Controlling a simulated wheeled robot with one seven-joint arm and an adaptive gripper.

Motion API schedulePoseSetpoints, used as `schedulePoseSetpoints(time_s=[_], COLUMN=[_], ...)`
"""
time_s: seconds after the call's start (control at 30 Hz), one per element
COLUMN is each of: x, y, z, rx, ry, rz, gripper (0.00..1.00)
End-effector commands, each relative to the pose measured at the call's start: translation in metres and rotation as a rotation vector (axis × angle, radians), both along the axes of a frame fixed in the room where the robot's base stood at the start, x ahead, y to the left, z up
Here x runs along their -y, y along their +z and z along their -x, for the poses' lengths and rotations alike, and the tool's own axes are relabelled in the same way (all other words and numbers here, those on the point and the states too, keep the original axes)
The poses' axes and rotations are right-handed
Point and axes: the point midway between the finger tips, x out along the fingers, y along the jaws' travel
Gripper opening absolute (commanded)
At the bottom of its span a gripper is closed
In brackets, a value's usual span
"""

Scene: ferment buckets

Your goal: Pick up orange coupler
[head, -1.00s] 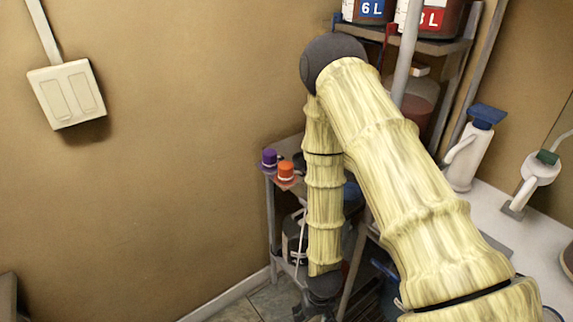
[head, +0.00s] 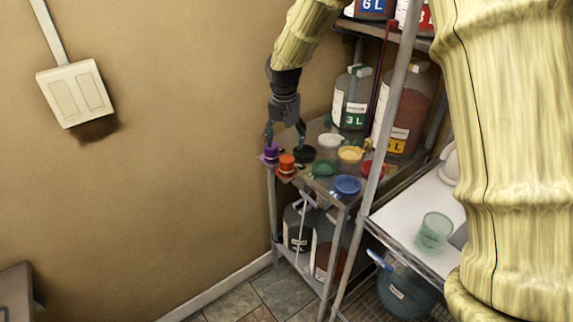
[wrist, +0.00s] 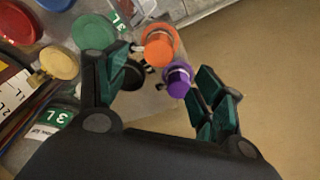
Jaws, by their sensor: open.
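The orange coupler (head: 286,163) stands near the front left corner of the metal shelf, just right of the purple coupler (head: 270,152). My gripper (head: 286,132) is open and points down above that corner, close to both couplers. In the wrist view the orange coupler (wrist: 159,45) and the purple coupler (wrist: 178,78) lie between and beyond the two green-padded fingers (wrist: 165,85). The purple one is nearer the right finger. Nothing is held. Whether a finger touches either coupler I cannot tell.
Black (head: 304,153), green (head: 324,168), yellow (head: 350,154), blue (head: 347,186) and red (head: 372,168) lids lie on the shelf to the right. A green-labelled 3 L jug (head: 352,97) stands behind them. The wall is close on the left.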

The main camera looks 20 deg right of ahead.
Motion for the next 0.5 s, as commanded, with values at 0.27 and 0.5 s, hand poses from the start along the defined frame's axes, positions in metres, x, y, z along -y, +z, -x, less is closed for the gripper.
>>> schedulePoseSetpoints(time_s=[0.27,0.5], x=[0.003,0.004], y=[-0.010,-0.037], z=[-0.005,-0.009], rx=[-0.001,0.001], ry=[-0.010,-0.010], rz=[0.006,0.005], gripper=[0.68,0.68])
